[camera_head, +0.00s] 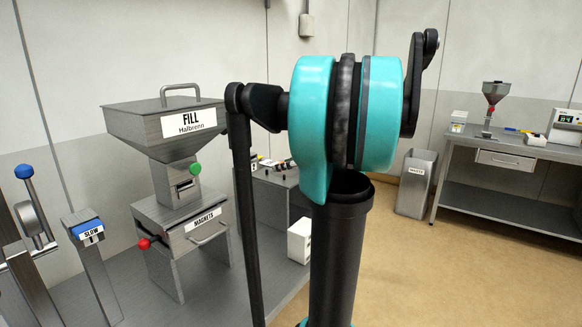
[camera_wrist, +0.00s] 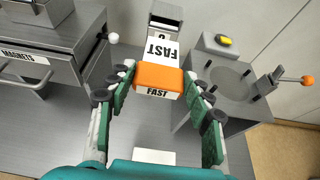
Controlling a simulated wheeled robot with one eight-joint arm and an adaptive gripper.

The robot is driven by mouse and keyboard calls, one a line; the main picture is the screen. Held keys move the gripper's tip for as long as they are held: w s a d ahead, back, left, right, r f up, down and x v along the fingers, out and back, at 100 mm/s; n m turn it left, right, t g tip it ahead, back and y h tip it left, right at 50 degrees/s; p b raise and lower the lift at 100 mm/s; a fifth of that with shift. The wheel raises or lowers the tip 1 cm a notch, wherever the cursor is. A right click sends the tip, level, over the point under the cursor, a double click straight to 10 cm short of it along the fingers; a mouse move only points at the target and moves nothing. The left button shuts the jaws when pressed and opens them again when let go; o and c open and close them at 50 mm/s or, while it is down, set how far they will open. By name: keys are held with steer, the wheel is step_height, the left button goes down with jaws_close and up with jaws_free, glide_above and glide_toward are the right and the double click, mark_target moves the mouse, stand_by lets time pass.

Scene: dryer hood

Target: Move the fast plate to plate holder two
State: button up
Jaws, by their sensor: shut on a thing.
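The fast plate (camera_wrist: 158,79) is an orange block with white FAST labels, at the upper middle of the wrist view. My gripper (camera_wrist: 159,82) is shut on it, one green-padded finger at each side. Just beyond it stands a grey metal holder (camera_wrist: 178,20) marked with a 2, partly hidden by the plate and its label. The plate lines up with this holder; I cannot tell whether they touch. My gripper and the fast plate do not show in the head view.
A magnets drawer unit (camera_wrist: 40,62) stands left in the wrist view. A round-plated device with an orange-knobbed lever (camera_wrist: 232,84) stands right. In the head view, a blue SLOW plate (camera_head: 86,229) sits on a post at left, beside the fill hopper (camera_head: 165,118). Open floor lies right.

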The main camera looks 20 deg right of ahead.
mark_target(270, 163)
steer(key=shift+w+a, duration=0.65)
steer(key=shift+w, duration=0.3)
steer(key=shift+w+a, duration=0.65)
steer(key=shift+w, duration=0.25)
steer(key=shift+w+a, duration=0.65)
steer(key=shift+w, duration=0.35)
steer(key=shift+w+a, duration=0.65)
steer(key=shift+w, duration=0.3)
steer(key=shift+w+a, duration=0.65)
steer(key=shift+w, duration=0.35)
stand_by(0.7)
steer(key=o, duration=1.6)
steer(key=v, duration=1.2)
